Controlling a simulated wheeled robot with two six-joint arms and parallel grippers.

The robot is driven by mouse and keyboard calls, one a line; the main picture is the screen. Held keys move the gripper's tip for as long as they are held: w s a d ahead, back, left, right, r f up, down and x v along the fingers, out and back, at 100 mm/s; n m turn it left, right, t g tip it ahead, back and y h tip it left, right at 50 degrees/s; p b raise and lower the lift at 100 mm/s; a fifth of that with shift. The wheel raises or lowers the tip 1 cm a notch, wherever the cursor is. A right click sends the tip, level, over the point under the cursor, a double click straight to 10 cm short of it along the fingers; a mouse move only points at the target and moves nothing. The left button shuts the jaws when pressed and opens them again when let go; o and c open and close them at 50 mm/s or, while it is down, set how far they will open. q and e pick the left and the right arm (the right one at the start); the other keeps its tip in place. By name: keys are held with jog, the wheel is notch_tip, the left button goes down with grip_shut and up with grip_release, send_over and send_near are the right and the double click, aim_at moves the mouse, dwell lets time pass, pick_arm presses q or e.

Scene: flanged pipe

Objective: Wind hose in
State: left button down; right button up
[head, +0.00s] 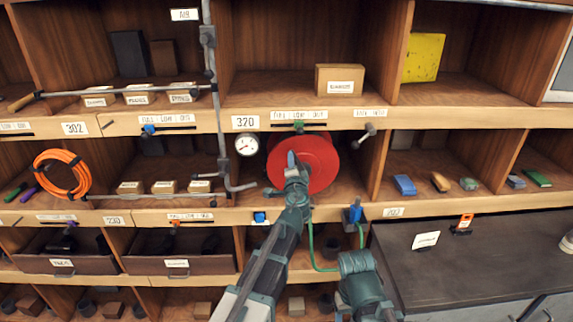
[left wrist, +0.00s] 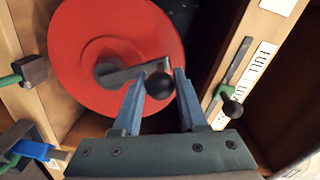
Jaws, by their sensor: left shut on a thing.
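The crank ends in a round black knob (left wrist: 159,85). My left gripper (head: 292,160) is in front of the reel. Its blue fingers (left wrist: 158,88) are shut on the knob, one on each side. A green hose (head: 312,245) hangs below the reel and loops toward a blue fitting (head: 355,213).
A round gauge (head: 247,145) is left of the reel. A grey vertical pipe (head: 213,100) runs down beside it. A slider with a green block (head: 299,127) and a lever (head: 364,135) are on the shelf edge above. A dark counter (head: 470,265) is at the right.

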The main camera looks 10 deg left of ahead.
pick_arm(q)
jog(key=shift+w+d+r+m+p, duration=0.15)
jog(key=shift+w+d+r+m, duration=0.05)
jog(key=shift+d+m, duration=0.6)
jog(key=shift+w+d+r+m+p, duration=0.2)
jog(key=shift+d+m, duration=0.35)
jog(key=shift+m, duration=0.3)
jog(key=shift+w+d+r+m+p, duration=0.15)
jog(key=shift+d+m, duration=0.55)
jog(key=shift+m, duration=0.15)
jog(key=shift+c, duration=2.2)
grip_release()
jog(key=shift+d, duration=0.15)
jog(key=v, duration=1.3)
jog(key=shift+s+d+p, duration=0.15)
jog(key=shift+s+p, duration=0.15)
jog(key=shift+s, duration=0.1)
jog(key=shift+r, duration=0.1)
